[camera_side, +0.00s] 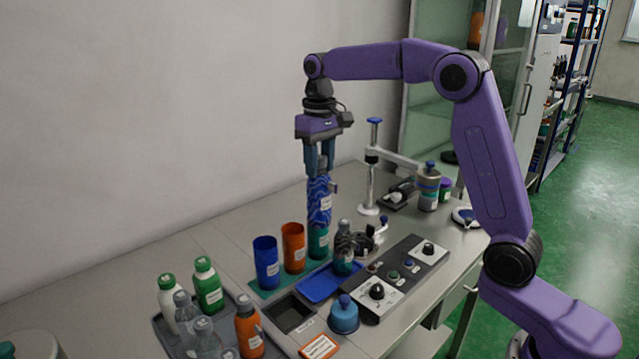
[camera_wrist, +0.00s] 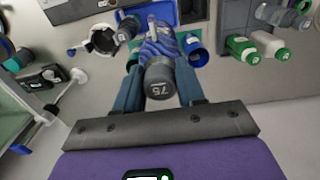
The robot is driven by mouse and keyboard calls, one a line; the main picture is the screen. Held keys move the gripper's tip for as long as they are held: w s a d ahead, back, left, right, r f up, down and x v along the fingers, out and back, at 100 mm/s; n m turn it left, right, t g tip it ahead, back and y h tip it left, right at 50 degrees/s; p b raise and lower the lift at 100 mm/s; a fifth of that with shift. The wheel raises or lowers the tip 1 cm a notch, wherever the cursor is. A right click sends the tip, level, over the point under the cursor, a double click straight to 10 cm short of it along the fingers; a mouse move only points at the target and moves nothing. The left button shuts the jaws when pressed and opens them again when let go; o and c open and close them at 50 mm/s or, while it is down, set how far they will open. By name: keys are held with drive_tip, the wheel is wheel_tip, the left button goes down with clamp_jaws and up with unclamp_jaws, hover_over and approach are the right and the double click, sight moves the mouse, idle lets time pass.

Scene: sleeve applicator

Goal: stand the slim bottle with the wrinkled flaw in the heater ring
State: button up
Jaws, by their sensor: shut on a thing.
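My gripper (camera_side: 319,172) points down and is shut on a slim bottle (camera_side: 319,203) with a blue sleeve marked by pale wavy lines; I cannot tell whether these are wrinkles. The wrist view shows its grey cap (camera_wrist: 159,80) marked 75 between my fingers. The bottle is upright, and its lower end meets the teal cup (camera_side: 318,243) in the side view; I cannot tell whether it is inside, above or behind it. A dark ring on a bracket, seemingly the heater ring (camera_wrist: 103,39), lies apart from the bottle. In the side view the ring (camera_side: 363,240) is partly hidden.
A clear, dark bottle (camera_side: 344,250) stands near the ring. A blue cup (camera_side: 266,263) and an orange cup (camera_side: 293,248) stand left of the held bottle. A control panel (camera_side: 405,275) lies to the right, a blue tray (camera_side: 322,284) in front, and a grey bottle tray (camera_side: 277,348) front left.

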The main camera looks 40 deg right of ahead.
drive_tip(key=w+d, duration=0.1)
drive_tip(key=d, duration=0.3)
drive_tip(key=w+d, duration=0.1)
drive_tip(key=d, duration=0.3)
drive_tip(key=w+d, duration=0.2)
drive_tip(key=d, duration=0.2)
drive_tip(key=shift+d+r, duration=0.3)
drive_tip(key=shift+c, duration=0.2)
drive_tip(key=d+f, duration=0.1)
drive_tip(key=d, duration=0.7)
drive_tip(key=shift+d+f, duration=0.15)
drive_tip(key=shift+d, duration=0.05)
drive_tip(key=shift+w+f, duration=0.1)
drive_tip(key=shift+f, duration=6.05)
drive_tip(key=shift+f, duration=3.2)
